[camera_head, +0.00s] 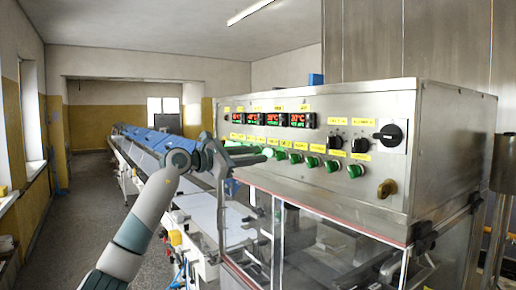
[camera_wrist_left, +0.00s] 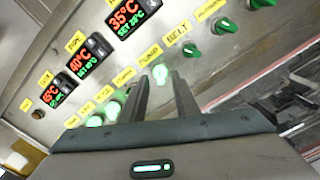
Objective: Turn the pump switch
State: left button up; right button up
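A steel control panel (camera_head: 310,180) carries a row of green switches. My left gripper (camera_head: 263,155) is at the left part of this row, fingers pointing at the panel. In the left wrist view its two fingers (camera_wrist_left: 160,84) are apart and nothing is held. A lit green switch (camera_wrist_left: 160,74) shows in the gap at the fingertips; whether they touch it I cannot tell. A green switch (camera_wrist_left: 192,51) by the BELT label is to its right. My right gripper is out of view.
Red and green displays (camera_head: 255,118) sit above the switches. Black knobs (camera_head: 390,135) are at the panel's right, with a brownish-yellow knob (camera_head: 386,188) below. A clear-walled enclosure (camera_head: 330,250) is under the panel. A long conveyor (camera_head: 140,150) runs back on the left.

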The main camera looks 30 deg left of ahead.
pick_arm(q)
jog(key=shift+x, duration=0.8)
grip_shut()
jog(key=shift+n, duration=0.4)
jog(key=n, duration=1.1)
jog(key=shift+s+p, duration=0.1)
jog(key=shift+p, duration=0.3)
